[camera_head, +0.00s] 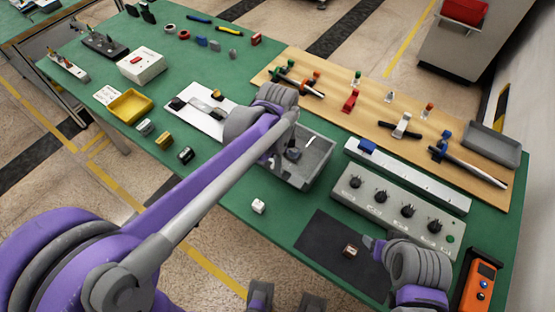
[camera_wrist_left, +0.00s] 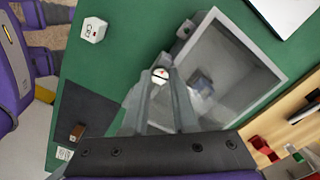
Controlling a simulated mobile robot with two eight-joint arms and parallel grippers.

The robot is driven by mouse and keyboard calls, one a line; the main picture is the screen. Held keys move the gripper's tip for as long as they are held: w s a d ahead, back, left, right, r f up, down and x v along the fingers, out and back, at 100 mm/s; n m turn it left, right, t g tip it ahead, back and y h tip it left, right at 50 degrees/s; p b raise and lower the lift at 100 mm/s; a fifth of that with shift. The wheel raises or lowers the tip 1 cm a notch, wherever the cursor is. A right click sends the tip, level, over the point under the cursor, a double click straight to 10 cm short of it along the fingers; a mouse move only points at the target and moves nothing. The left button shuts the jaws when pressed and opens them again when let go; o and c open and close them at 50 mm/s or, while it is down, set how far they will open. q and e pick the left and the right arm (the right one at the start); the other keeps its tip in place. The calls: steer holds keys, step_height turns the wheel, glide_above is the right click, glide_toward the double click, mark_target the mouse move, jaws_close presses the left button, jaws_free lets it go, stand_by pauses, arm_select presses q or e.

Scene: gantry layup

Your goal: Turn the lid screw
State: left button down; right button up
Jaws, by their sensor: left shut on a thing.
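A grey box (camera_head: 318,170) with a clear lid stands on the green table, and it fills the upper right of the left wrist view (camera_wrist_left: 275,75). The lid screw (camera_wrist_left: 160,75) shows there as a small pale round head with a dark slot and a reddish mark. My left gripper (camera_wrist_left: 160,88) is shut on the screw at the box's near edge. In the head view my left gripper (camera_head: 277,160) is over the box's left side, and the arm hides the screw. My right gripper (camera_head: 370,244) is over the dark mat; its jaw opening is unclear.
A small brown block (camera_head: 350,250) lies on the dark mat (camera_head: 322,240), close to my right gripper. A white cube (camera_head: 258,206) sits in front of the box. A grey knob panel (camera_head: 385,205) is to the right, and a wooden board (camera_head: 390,125) with tools lies behind.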

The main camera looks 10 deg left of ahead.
arm_select(q)
steer(key=shift+m, duration=0.3)
steer(key=c, duration=0.7)
jaws_free()
step_height(320, 180, up, 11)
steer(key=shift+f+p, duration=0.1)
steer(key=shift+p, duration=0.35)
arm_select(e)
steer(key=shift+w+r, duration=0.1)
steer(key=shift+r, duration=0.4)
arm_select(q)
steer(key=s+a+f+n+t, duration=0.1)
steer(key=s+a+f+n, duration=0.1)
steer(key=s+n, duration=0.2)
steer(key=s+a+f+n+t+p, duration=0.1)
steer(key=s+a+f+n+t, duration=0.1)
steer(key=s+n, duration=0.3)
steer(key=s+a+f+n+t+p, duration=0.1)
steer(key=s+a+f+n+t, duration=0.1)
steer(key=s+f+n, duration=0.2)
steer(key=shift+s+a+f+n, duration=0.25)
steer(key=shift+s+a+n, duration=0.2)
steer(key=shift+n, duration=0.55)
arm_select(e)
steer(key=r, duration=0.2)
steer(key=shift+w+r, duration=0.35)
steer(key=shift+w, duration=0.05)
